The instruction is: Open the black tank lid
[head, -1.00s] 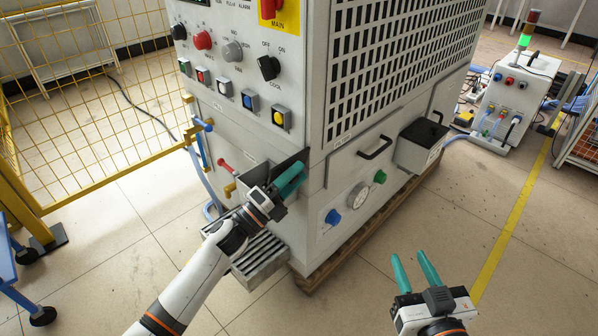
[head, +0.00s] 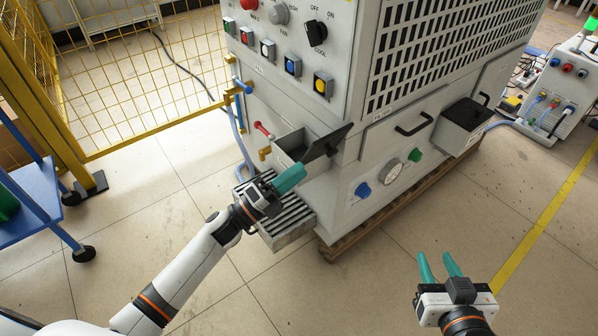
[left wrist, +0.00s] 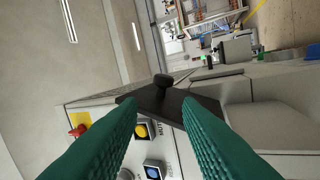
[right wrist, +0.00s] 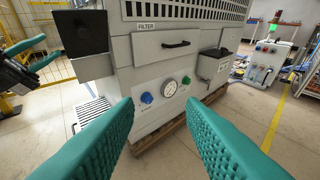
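The black tank lid (head: 327,141) stands tilted up at the right side of the small open grey tank (head: 291,143) on the machine's front left. The dark inside of the tank shows. My left gripper (head: 298,174) is just in front of and below the tank and lid, its teal fingers pointing toward the machine. In the left wrist view its fingers are apart with nothing between them, and the lid (left wrist: 180,104) with its black knob (left wrist: 162,80) is beyond the tips. In the right wrist view the raised lid (right wrist: 82,33) also shows. My right gripper (head: 440,264) is open and empty over the floor.
A second grey box (head: 462,130) with a black lid is on the machine's right. A black handle (head: 414,124), gauge (head: 390,171) and coloured knobs are between. A slatted metal tray (head: 287,222) is below the tank. A yellow fence stands at left. The front floor is clear.

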